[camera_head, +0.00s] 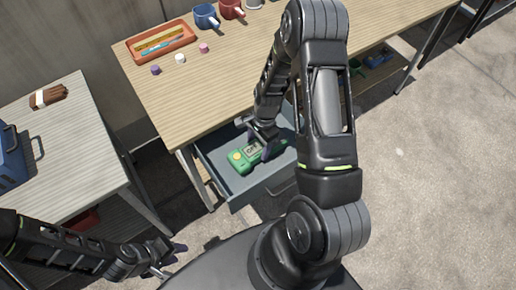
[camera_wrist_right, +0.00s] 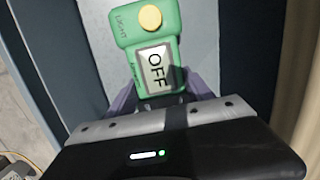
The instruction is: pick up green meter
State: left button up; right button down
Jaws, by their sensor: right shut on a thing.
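The green meter (camera_head: 246,159) lies in an open grey drawer (camera_head: 237,192) under the wooden table. It has a yellow round knob and a display. In the right wrist view the meter (camera_wrist_right: 150,25) shows its knob, and its display reads OFF. My right gripper (camera_head: 266,143) reaches down into the drawer and is shut on the meter. In the right wrist view its fingers (camera_wrist_right: 165,101) are on both sides of the meter's body; the lower end is hidden by the gripper. My left gripper (camera_head: 167,258) is low at the left, away from the meter; its jaws are unclear.
The wooden table (camera_head: 190,95) bears an orange tray (camera_head: 160,43), small caps, a blue mug (camera_head: 206,16) and a red mug (camera_head: 231,8). A side table (camera_head: 70,150) at left holds a blue toolbox (camera_head: 10,155) and a brown bundle (camera_head: 48,96). Floor at right is clear.

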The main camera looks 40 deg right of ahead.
notch_tip(320, 180, up, 8)
jog(key=shift+r, duration=0.25)
dwell(0.5)
